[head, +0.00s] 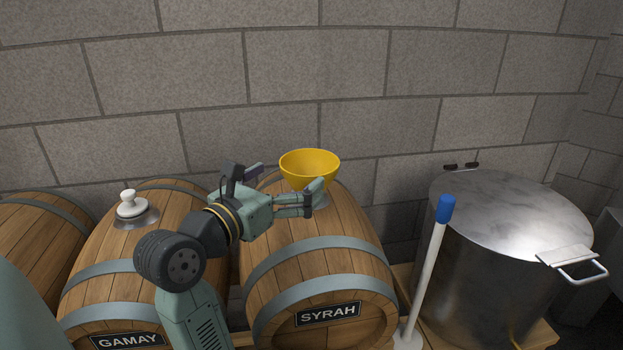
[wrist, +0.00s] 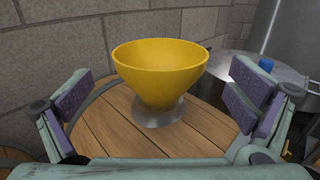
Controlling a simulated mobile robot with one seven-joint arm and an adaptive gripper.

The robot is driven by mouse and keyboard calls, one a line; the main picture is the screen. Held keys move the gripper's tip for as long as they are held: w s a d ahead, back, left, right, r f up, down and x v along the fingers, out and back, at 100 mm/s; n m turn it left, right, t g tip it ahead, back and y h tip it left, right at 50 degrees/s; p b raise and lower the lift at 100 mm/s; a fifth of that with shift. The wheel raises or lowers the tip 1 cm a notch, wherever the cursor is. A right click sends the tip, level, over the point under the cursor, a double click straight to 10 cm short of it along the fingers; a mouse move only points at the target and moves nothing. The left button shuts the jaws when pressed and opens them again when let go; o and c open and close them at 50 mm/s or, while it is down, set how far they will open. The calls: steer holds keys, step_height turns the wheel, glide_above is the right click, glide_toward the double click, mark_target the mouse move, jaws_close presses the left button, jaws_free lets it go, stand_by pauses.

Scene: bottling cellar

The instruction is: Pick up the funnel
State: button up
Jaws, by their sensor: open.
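The yellow funnel (head: 309,167) stands upright, wide mouth up, on top of the barrel marked SYRAH (head: 300,229). In the wrist view the funnel (wrist: 160,72) is centred ahead, its lower end in a round grey metal fitting (wrist: 158,114) on the barrel top. My gripper (head: 314,192) is at the funnel's lower part in the head view, partly in front of it. In the wrist view my gripper's two fingers (wrist: 157,104) are spread wide, one on each side of the funnel, with visible gaps. It is open and holds nothing. The funnel's spout is hidden.
A barrel marked GAMAY (head: 100,255) with a white stopper (head: 130,205) stands to the left. A white rod with a blue top (head: 445,209) rises right of the SYRAH barrel. A large lidded metal pot (head: 490,260) is farther right. A block wall (head: 330,60) is behind.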

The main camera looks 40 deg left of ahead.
mark_target(324, 153)
steer(key=shift+w+a+p, duration=0.15)
steer(key=shift+w+p, duration=0.45)
steer(key=shift+w, duration=1.15)
steer(key=shift+w+a+p, duration=0.1)
steer(key=shift+w+p, duration=0.45)
steer(key=shift+w, duration=1.2)
steer(key=shift+c, duration=0.6)
steer(key=c, duration=0.7)
